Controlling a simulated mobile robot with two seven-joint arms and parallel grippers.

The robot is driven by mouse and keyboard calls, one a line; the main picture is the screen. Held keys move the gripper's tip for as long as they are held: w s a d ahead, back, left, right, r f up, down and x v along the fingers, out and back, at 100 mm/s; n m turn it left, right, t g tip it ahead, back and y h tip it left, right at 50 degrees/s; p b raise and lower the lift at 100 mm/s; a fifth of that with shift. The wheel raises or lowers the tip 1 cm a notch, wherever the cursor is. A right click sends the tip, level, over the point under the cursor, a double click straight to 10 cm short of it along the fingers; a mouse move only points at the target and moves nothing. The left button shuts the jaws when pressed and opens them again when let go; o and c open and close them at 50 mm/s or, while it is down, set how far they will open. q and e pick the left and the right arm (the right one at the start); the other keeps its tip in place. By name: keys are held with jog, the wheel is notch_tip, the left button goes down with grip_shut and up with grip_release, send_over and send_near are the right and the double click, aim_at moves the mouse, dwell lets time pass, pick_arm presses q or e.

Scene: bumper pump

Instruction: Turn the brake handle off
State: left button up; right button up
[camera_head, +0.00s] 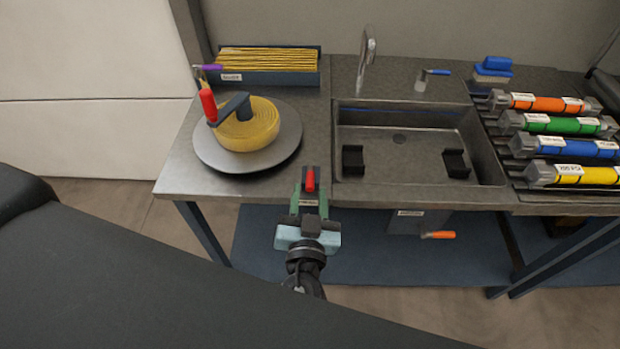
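My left gripper (310,178), with a pale green body, reaches up from below to the front edge of the workbench, left of the sink. A small red handle-like piece (310,180) shows between its dark fingers. I cannot tell whether the fingers press on it or only stand on either side of it. No handle is labelled as the brake. A red crank handle (208,105) stands on the turntable, a purple-tipped lever (208,67) is behind it, and an orange handle (438,235) sticks out below the sink. My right gripper is not in view.
A round grey turntable (285,150) carries a yellow coiled roll (262,130). The sink (400,190) has two black blocks in it. Several coloured cylinders (550,125) lie in a rack at the right. A file box (270,77) stands at the back.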

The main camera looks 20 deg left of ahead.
aim_at(311, 170)
pick_arm(q)
jog(key=shift+p+x, duration=0.3)
jog(key=shift+x, duration=2)
grip_shut()
